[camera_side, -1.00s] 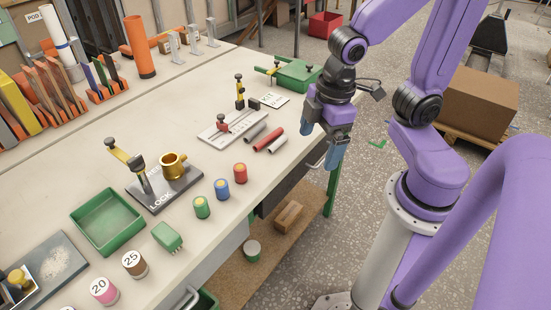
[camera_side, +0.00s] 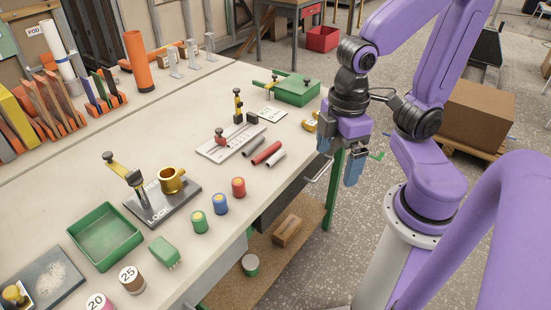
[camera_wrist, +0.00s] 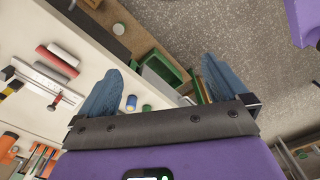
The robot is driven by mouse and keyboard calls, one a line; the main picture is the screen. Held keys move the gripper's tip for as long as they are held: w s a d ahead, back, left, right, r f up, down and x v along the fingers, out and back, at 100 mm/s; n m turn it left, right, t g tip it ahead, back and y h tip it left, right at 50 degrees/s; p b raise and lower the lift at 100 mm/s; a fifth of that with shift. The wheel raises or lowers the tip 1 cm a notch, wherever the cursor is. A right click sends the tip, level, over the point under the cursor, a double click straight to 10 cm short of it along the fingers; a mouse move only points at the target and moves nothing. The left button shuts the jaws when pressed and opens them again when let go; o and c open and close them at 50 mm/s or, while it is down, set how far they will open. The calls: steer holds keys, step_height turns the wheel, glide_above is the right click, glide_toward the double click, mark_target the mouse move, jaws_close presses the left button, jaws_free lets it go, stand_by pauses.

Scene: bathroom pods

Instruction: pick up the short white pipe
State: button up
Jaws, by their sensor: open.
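The short white pipe (camera_side: 276,158) lies on the bench near its right edge, beside a red pipe (camera_side: 267,152) and a dark grey pipe (camera_side: 252,147). In the wrist view the red pipe (camera_wrist: 57,61) shows at the far left, with a pale pipe (camera_wrist: 65,51) beside it. My gripper (camera_side: 340,158) is open and empty, pointing down just beyond the bench's right edge, to the right of the pipes. Its two blue fingers are spread apart in the wrist view (camera_wrist: 160,75), with nothing held between them.
A yellow tape measure (camera_side: 310,123) and a green box (camera_side: 297,90) sit near the bench's far right corner. Red (camera_side: 238,188), blue (camera_side: 220,204) and green (camera_side: 199,222) cylinders stand nearer the camera. A tall white pipe (camera_side: 57,48) stands at the back left.

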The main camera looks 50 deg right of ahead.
steer(key=w+d+m, duration=0.2)
steer(key=w+m, duration=0.4)
steer(key=w, duration=0.7)
steer(key=m, duration=0.6)
glide_above(276, 155)
steer(key=f, duration=1.3)
steer(key=shift+w+a+f, duration=0.25)
steer(key=shift+s+d+f, duration=0.1)
steer(key=shift+s+f, duration=0.05)
steer(key=shift+f, duration=1.2)
steer(key=shift+s+d+f, duration=0.1)
steer(key=shift+f, duration=1.2)
steer(key=c, duration=0.9)
steer(key=shift+r, duration=0.15)
